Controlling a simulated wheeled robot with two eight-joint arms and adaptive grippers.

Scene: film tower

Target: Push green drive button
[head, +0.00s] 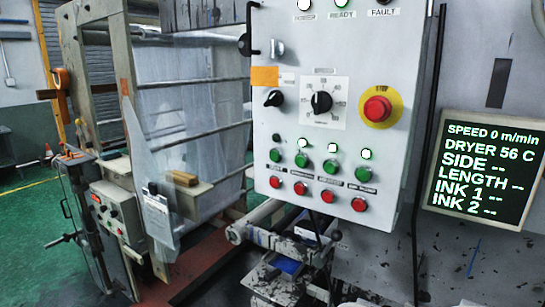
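A light grey control panel (255,120) fills the middle of the head view. Its lower part has a row of green buttons: the leftmost green button (274,155), a second green button (302,160), a third green button (330,166) and one at the far right (362,172). The labels beneath them are too small to read, so I cannot tell which says drive. The small lamp (276,137) above the leftmost one is dark; the lamps above the others glow. Neither of my grippers is in view.
Red buttons (300,188) sit below the green ones. A red stop button (377,109) on yellow, a dial (321,102) and a black knob (274,98) are above. A display (486,170) at right reads speed 0 m/min. Machine rollers (265,212) lie below left.

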